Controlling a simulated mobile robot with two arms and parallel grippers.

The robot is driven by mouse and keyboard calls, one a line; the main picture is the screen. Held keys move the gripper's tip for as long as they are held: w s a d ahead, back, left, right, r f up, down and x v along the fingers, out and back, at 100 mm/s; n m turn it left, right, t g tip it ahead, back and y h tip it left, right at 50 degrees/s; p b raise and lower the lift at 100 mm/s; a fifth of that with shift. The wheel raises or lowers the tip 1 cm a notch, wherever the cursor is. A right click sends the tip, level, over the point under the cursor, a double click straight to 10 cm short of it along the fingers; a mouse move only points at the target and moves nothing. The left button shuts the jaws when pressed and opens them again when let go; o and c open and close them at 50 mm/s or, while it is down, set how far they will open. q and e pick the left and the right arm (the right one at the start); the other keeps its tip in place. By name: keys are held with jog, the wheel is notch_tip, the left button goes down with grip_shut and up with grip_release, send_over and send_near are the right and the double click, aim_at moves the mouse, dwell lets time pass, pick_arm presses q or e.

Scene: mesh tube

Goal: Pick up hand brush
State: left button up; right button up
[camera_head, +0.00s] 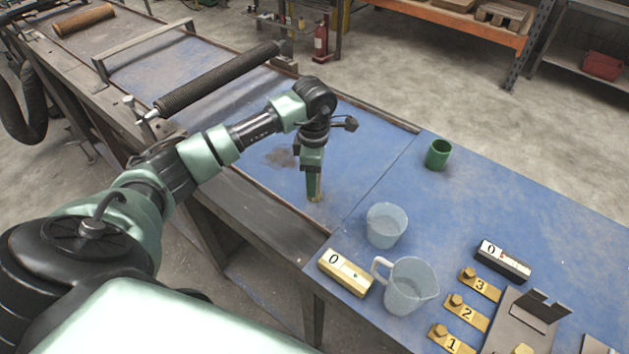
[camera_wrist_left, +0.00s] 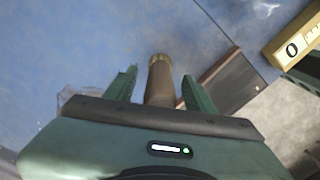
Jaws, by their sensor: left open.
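A brown, rod-like thing with a gold-coloured end (camera_wrist_left: 159,80) lies between the fingers in the left wrist view. It may be the hand brush, but most of it is hidden and I cannot tell for sure. My left gripper (camera_wrist_left: 160,74) is open, with one finger on each side of it and visible gaps. In the head view my left gripper (camera_head: 314,192) points down, low over the blue table (camera_head: 365,150). A small gold bit shows at its fingertips. No other brush is clearly visible. My right gripper is not in view.
A clear cup (camera_head: 386,226), a clear jug (camera_head: 408,287) and a gold block marked 0 (camera_head: 345,272) stand to the right. A green cup (camera_head: 438,154) and a black-and-white block (camera_head: 503,260) are farther right. A dark roller (camera_head: 220,78) spans behind my arm.

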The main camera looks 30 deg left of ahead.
pick_arm(q)
grip_shut()
jog(key=shift+w+r, duration=0.1)
jog(key=shift+r, duration=0.35)
notch_tip(320, 180, up, 10)
jog(key=b, duration=0.3)
jog(key=shift+b, duration=0.4)
notch_tip(320, 180, up, 9)
jog(key=p, duration=0.1)
